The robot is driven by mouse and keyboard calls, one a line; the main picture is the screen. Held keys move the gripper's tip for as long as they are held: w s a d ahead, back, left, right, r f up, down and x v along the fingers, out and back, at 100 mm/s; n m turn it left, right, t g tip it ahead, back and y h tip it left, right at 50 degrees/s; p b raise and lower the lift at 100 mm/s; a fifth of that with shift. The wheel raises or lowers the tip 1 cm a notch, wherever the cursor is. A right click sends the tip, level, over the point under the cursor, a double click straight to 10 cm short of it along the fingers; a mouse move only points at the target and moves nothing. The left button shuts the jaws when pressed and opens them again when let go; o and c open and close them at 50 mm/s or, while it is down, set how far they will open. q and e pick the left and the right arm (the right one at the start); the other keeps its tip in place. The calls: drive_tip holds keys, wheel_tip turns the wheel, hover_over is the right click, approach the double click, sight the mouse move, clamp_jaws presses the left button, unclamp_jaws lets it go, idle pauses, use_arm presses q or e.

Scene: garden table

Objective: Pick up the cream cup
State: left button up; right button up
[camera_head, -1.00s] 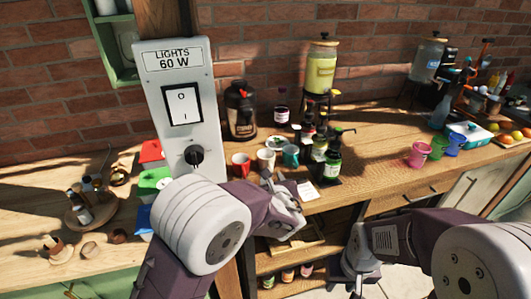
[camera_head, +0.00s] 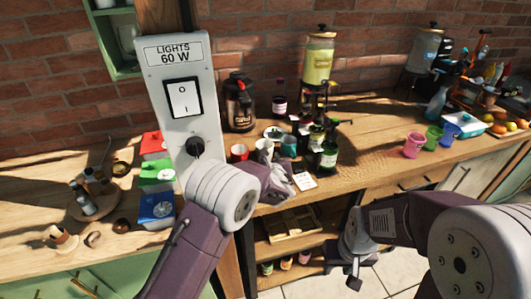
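The cream cup (camera_head: 264,148) stands on the wooden counter between a red cup (camera_head: 238,152) and a teal cup (camera_head: 288,146). My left gripper (camera_head: 278,182) is at the counter's front edge, just in front of and below the cream cup in the picture. Its fingers are small and partly hidden by its own wrist, so I cannot tell whether they are open or touching the cup. My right gripper (camera_head: 352,279) hangs low in front of the shelves, away from the cups. Its finger gap is not clear.
Dark bottles (camera_head: 328,157) stand right of the cups, and a white card (camera_head: 302,180) lies before them. A lights switch panel (camera_head: 181,95) rises at left. Pink (camera_head: 414,145), green and blue cups stand at right. The counter between (camera_head: 375,140) is fairly clear.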

use_arm(q)
drive_tip(key=shift+s+r, duration=0.1)
clamp_jaws()
idle(1.2)
